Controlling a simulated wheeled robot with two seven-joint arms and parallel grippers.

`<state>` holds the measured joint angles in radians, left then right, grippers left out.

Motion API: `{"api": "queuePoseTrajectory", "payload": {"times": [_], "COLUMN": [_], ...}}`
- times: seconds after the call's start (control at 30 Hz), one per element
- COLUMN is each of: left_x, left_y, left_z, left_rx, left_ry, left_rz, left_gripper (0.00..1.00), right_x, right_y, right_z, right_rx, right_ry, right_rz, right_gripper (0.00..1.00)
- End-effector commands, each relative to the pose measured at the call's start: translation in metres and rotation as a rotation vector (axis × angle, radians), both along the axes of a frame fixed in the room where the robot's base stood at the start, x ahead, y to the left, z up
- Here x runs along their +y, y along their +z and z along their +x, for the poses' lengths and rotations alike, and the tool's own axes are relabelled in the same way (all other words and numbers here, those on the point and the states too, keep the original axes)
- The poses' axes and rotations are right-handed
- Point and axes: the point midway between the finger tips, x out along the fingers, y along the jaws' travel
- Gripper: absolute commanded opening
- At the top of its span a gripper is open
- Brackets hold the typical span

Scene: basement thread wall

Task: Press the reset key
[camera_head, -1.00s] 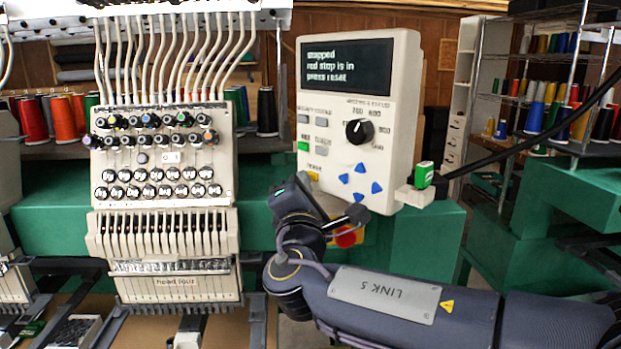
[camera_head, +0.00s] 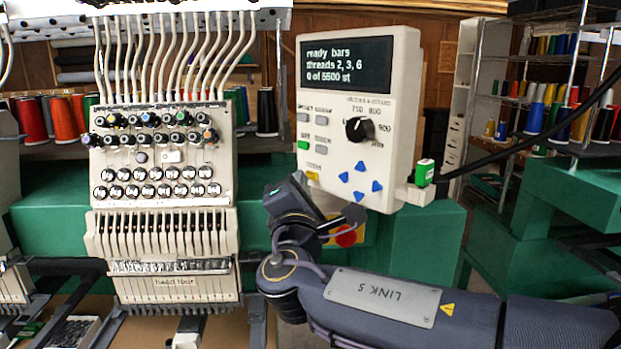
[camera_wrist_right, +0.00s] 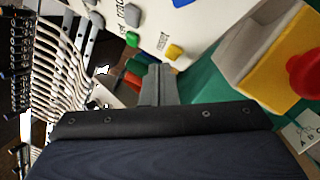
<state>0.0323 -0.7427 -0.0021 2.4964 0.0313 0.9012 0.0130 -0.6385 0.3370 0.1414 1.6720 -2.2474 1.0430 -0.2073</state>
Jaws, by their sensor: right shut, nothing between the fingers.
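The cream control panel (camera_head: 340,130) faces me in the head view. In the head view, my wrist hides the fingertips. My left gripper is in neither view.
A red stop button (camera_head: 347,237) on a yellow box sits below the panel, close to my wrist.

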Motion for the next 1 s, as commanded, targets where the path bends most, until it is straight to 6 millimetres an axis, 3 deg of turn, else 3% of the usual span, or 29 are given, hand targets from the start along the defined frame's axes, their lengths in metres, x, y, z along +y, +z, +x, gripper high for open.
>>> {"api": "queuePoseTrajectory", "payload": {"times": [0.43, 1.0], "left_x": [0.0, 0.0], "left_y": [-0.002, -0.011], "left_z": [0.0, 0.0], "left_rx": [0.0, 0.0], "left_ry": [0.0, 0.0], "left_rz": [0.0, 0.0], "left_gripper": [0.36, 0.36], "right_x": [0.006, 0.042], "right_y": [-0.001, 0.0], "right_z": [-0.005, -0.035], "right_rx": [0.0, 0.0], "right_ry": [0.002, 0.002], "right_rz": [0.0, 0.0], "right_gripper": [0.0, 0.0]}}
